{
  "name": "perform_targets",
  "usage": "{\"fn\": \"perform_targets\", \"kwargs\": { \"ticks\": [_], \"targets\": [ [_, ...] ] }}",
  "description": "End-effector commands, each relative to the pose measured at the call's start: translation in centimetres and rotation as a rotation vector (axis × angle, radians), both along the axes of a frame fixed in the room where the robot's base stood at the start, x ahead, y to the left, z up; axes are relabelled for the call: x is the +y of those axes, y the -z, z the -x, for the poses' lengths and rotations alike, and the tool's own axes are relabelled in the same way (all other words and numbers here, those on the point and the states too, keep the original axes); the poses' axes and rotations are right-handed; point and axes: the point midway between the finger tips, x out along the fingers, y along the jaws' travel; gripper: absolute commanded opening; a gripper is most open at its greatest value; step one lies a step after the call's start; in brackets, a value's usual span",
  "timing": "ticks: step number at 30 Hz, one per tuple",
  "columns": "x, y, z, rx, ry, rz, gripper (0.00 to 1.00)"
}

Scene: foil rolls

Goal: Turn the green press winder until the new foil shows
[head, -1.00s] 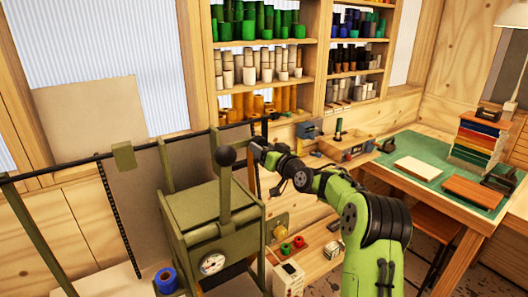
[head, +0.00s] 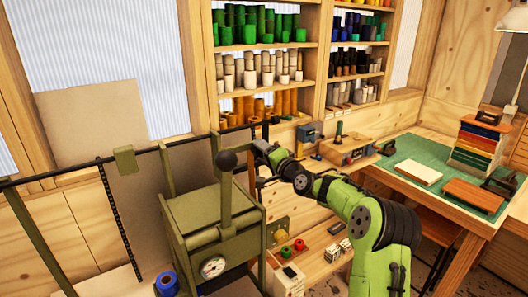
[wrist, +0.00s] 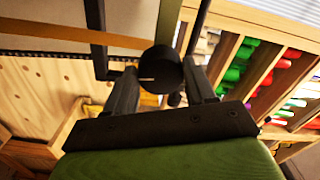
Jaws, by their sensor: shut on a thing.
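The green press (head: 212,215) stands in the centre of the head view, with a lever topped by a black ball. A tan strip (wrist: 75,33), which looks like foil, runs to the knob from the left. I cannot make out its printed state.
A blue foil roll (head: 167,284) stands at the press's lower left. Shelves of foil rolls (head: 262,75) line the back wall. A green-topped table (head: 400,155) with boxes is on the right. A low shelf (head: 318,268) holds small red and green rolls.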

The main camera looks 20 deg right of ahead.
Motion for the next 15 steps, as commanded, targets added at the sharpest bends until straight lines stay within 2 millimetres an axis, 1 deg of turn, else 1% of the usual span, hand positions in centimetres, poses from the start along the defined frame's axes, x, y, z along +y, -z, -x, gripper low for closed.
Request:
{"fn": "perform_targets", "kwargs": {
  "ticks": [6, 15],
  "targets": [
    [-0.07, -0.24, 0.01, 0.039, 0.001, -0.194, 0.24],
    [-0.12, -0.23, 0.01, 0.079, 0.002, -0.399, 0.24]
  ]
}}
